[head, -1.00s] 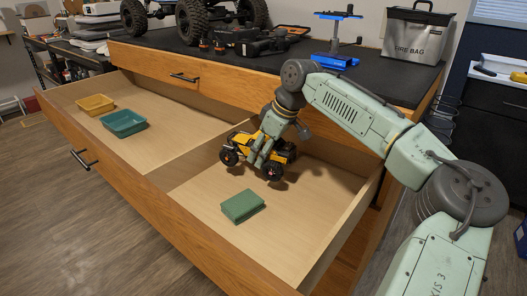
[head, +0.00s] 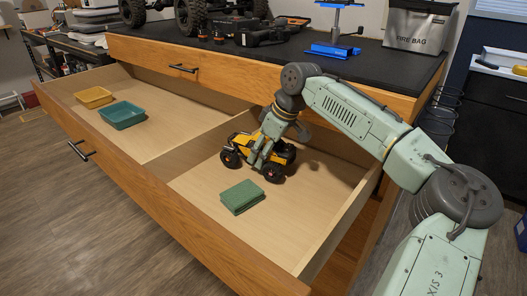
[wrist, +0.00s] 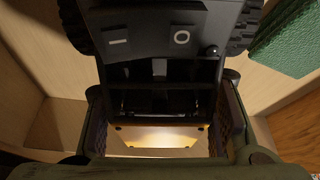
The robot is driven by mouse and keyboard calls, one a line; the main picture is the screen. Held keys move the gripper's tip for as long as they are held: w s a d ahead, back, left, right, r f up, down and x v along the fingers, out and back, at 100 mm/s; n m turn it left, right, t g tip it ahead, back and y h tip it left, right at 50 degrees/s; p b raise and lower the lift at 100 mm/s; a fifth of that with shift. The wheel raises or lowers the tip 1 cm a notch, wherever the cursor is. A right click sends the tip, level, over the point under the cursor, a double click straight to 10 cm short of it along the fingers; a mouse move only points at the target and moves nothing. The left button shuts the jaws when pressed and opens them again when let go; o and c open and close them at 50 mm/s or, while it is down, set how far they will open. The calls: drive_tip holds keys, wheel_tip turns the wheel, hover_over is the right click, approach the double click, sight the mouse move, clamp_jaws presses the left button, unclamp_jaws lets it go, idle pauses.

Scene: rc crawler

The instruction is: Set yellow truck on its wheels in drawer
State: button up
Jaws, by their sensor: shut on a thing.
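The yellow truck (head: 279,154) has a yellow body and black wheels. It is in the right compartment of the open drawer (head: 205,247), roughly level with its wheels downward. I cannot tell whether every wheel touches the drawer floor. My gripper (head: 262,152) reaches down from above and is shut on the truck's body. In the wrist view, the truck's dark underside or end (wrist: 160,70) fills the middle between the fingers, with tyres at the top left and right. The truck's far side is hidden.
A green block (head: 242,196) lies on the drawer floor in front of the truck. A divider (head: 190,155) separates the left compartment, which holds a teal tray (head: 122,126) and a yellow tray (head: 93,104). Free floor lies right of the green block.

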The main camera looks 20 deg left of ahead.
drive_tip(key=shift+f, duration=0.2)
drive_tip(key=o, duration=1.6)
drive_tip(key=shift+f, duration=0.1)
drive_tip(key=v, duration=1.2)
